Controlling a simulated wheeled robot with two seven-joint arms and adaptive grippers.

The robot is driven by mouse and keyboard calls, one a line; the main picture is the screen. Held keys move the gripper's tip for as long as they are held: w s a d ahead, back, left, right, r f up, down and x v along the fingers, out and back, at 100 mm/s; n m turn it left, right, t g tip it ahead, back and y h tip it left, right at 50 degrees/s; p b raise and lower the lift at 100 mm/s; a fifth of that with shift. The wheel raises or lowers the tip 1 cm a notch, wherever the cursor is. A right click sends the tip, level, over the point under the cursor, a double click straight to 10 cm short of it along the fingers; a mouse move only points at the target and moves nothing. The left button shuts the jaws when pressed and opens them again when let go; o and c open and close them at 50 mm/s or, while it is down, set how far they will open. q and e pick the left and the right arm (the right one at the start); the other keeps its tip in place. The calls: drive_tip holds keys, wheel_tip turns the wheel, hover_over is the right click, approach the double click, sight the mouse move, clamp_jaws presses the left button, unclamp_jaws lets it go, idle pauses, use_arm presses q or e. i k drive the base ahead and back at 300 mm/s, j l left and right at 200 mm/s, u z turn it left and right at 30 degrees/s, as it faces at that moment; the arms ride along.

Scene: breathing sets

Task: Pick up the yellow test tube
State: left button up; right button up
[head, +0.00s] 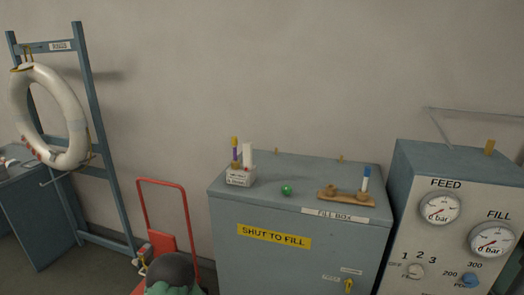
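A slim tube (235,151), yellow at the top and purple lower down, stands upright in a small white labelled holder (240,178) on the back left of the blue-grey fill box top. A white piece (247,155) stands beside it in the same holder. Another tube, white with a blue top (366,178), stands upright at the right end of a brown wooden rack (328,195). The lower ends of both tubes are hidden. Neither of my grippers is in view.
A green ball (287,190) lies on the fill box (300,170) between holder and rack. A gauge panel (450,225) stands right. A red hand-truck frame (185,215), a dark-topped green object (170,272) and a lifebuoy (75,125) on a blue stand are left.

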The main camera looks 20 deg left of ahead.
sight(234, 139)
drive_tip(key=i+j, duration=0.1)
drive_tip(key=j, duration=0.25)
drive_tip(key=i+j+u, duration=0.1)
drive_tip(key=j, duration=0.25)
drive_tip(key=i+j, duration=0.1)
drive_tip(key=j, duration=0.25)
drive_tip(key=i+j+u, duration=0.1)
drive_tip(key=j, duration=0.25)
drive_tip(key=i+j, duration=0.15)
drive_tip(key=j, duration=0.2)
drive_tip(key=u, duration=0.05)
